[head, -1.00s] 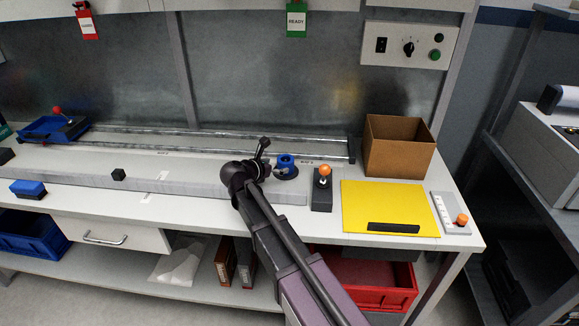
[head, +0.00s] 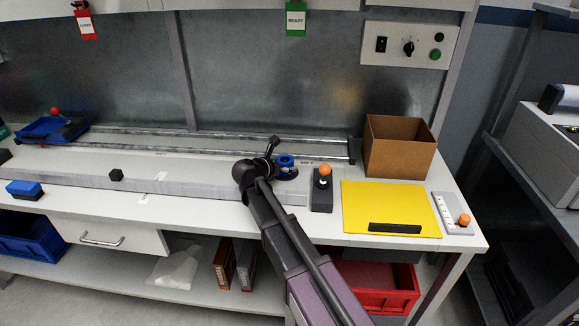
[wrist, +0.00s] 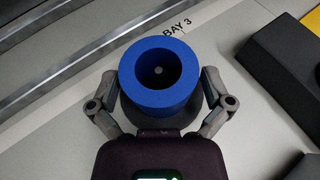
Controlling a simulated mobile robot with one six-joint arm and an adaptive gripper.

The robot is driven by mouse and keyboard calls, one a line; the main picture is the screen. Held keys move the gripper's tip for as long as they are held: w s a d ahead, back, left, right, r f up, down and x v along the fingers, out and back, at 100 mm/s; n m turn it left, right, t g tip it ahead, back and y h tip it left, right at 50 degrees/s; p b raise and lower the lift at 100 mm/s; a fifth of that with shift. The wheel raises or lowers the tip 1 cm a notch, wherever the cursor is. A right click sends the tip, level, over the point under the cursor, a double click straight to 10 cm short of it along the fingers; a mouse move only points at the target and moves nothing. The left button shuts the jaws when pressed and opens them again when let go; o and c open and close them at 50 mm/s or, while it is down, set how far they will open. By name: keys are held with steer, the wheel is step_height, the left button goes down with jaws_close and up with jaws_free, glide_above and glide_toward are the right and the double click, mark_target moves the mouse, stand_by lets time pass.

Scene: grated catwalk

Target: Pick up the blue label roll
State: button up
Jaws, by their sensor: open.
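The blue label roll (head: 285,161) stands on a dark round base on the bench, near the front of the rails. In the wrist view the roll (wrist: 135,85) is a thick blue ring with a hollow centre, seen from above. My gripper (wrist: 159,84) is open, with one finger on each side of the roll. Whether the fingers touch it I cannot tell. In the head view my gripper (head: 273,160) is at the roll's left side and partly covers it and its base.
A black box with an orange-knobbed lever (head: 323,190) stands just right of the roll. Farther right are a yellow mat (head: 385,203) and an open cardboard box (head: 398,160). Metal rails (head: 210,141) run behind. A blue carriage (head: 45,131) sits far left.

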steer(key=c, duration=1)
steer(key=shift+o, duration=0.2)
step_height(320, 180, up, 10)
steer(key=p, duration=1)
